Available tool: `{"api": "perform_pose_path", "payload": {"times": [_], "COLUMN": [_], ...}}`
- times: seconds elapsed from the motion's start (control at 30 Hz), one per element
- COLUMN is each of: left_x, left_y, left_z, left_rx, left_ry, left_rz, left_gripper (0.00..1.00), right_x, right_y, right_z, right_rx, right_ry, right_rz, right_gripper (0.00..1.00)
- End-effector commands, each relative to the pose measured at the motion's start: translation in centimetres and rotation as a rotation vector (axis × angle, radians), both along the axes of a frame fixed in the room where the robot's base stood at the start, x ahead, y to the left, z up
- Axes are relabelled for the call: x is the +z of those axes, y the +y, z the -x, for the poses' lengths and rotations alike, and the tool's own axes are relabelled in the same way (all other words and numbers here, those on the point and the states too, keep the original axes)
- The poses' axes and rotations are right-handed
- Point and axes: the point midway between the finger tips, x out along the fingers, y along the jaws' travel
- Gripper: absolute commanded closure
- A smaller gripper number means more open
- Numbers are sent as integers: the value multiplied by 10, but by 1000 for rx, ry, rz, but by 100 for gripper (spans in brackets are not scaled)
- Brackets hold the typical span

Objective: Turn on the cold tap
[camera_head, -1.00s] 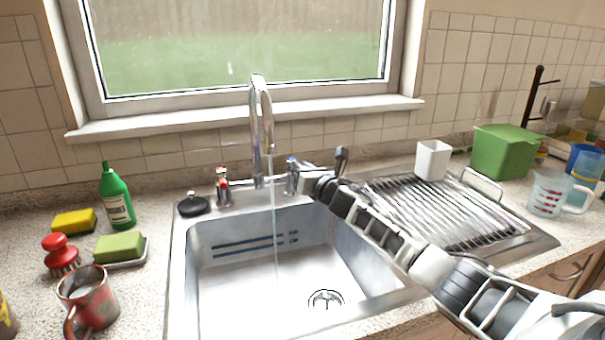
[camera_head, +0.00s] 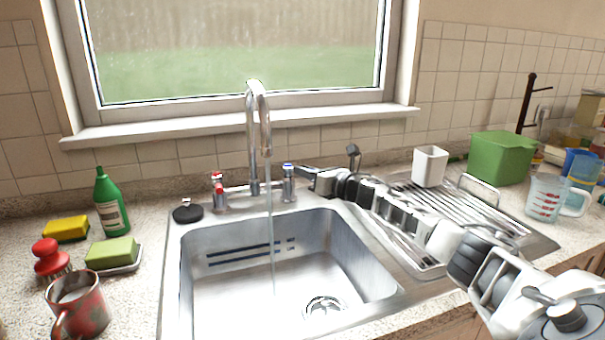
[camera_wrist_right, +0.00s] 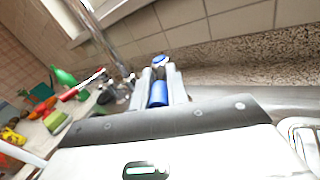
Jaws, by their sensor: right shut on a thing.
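The cold tap (camera_head: 288,183), marked blue on top, stands at the back rim of the sink, right of the spout (camera_head: 264,125). A thin stream of water falls from the spout into the sink. My right gripper (camera_head: 299,170) reaches in from the right and is at the cold tap. In the right wrist view my right gripper (camera_wrist_right: 161,80) is shut on the tap, whose blue parts (camera_wrist_right: 158,94) show between the fingers. The red-marked hot tap (camera_head: 219,192) stands left of the spout. My left gripper is not in view.
The steel sink basin (camera_head: 210,290) is empty. A black plug (camera_head: 188,211) lies on its left rim. A green bottle (camera_head: 110,205), sponges and a red mug (camera_head: 80,305) stand left. Right are a drying rack (camera_head: 480,215), white cup (camera_head: 430,166) and measuring jug (camera_head: 547,198).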

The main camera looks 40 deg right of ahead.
Motion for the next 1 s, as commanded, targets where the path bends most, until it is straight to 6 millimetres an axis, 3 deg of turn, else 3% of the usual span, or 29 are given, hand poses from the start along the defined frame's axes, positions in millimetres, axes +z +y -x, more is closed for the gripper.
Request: {"api": "perform_pose_path", "payload": {"times": [0.07,0.1,0.17,0.2,0.57,0.73,1.0], "left_x": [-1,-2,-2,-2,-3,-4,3], "left_y": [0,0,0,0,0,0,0], "left_z": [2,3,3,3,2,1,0], "left_rx": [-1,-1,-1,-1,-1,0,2], "left_ry": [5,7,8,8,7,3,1], "left_rz": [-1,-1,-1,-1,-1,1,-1], "left_gripper": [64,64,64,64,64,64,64], "right_x": [0,0,0,0,7,36,73], "right_y": [0,0,0,0,0,-1,22], "right_z": [0,-1,-1,-1,-1,0,28], "right_rx": [-2,-2,-2,-2,0,-2,2], "right_ry": [0,0,0,0,-1,-5,2], "right_rz": [-2,-2,-2,-2,0,6,6], "right_gripper": [100,82,65,63,63,63,63]}}
